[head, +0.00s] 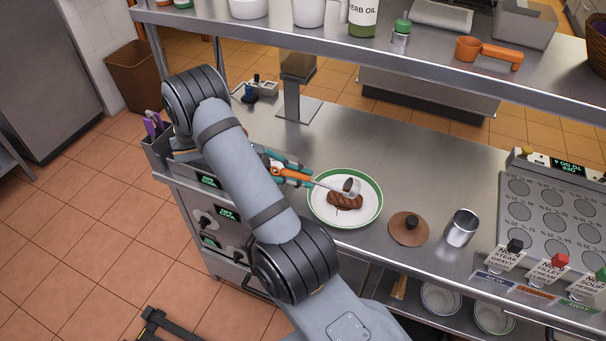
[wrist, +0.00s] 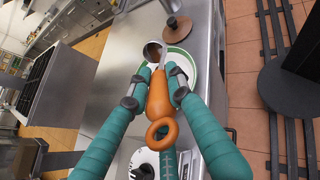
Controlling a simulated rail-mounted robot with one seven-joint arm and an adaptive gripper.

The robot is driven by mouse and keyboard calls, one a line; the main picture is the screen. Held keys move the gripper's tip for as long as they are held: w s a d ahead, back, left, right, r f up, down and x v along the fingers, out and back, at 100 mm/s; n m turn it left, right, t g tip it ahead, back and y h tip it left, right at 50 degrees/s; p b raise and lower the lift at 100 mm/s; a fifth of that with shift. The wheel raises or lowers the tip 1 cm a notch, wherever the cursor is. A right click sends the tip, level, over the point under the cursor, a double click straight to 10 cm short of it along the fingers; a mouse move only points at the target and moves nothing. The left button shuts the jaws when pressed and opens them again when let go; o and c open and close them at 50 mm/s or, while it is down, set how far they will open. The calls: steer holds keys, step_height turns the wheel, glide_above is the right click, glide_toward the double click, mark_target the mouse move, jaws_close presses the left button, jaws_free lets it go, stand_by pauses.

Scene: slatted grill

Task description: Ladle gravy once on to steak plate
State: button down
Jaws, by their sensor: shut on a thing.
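My gripper (head: 292,174) is shut on the orange handle of a ladle (head: 278,172); its teal fingers also show in the wrist view (wrist: 158,78), one on each side of the handle (wrist: 158,98). The ladle's metal bowl (head: 352,186) is over the steak plate, above the upper right part of the steak. Something brown shows in the bowl in the wrist view (wrist: 153,50). The white plate with a green rim (head: 318,208) lies on the steel counter. The grilled brown steak (head: 343,202) lies on it, partly hidden by the bowl.
A brown lid with a dark knob (head: 408,230) lies right of the plate, beside an open steel pot (head: 461,229). Labelled bins (head: 535,270) stand at the right.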

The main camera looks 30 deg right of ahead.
steer(key=shift+w+a+f+g+h+b, duration=0.9)
steer(key=shift+f+h+b, duration=0.9)
steer(key=shift+f, duration=0.9)
steer(key=shift+n, duration=0.3)
steer(key=shift+s+a+r+p, duration=0.1)
steer(key=shift+r+p, duration=1.05)
steer(key=shift+r, duration=0.2)
steer(key=shift+s+r+p, duration=0.1)
steer(key=shift+r+p, duration=1.05)
steer(key=shift+r, duration=0.2)
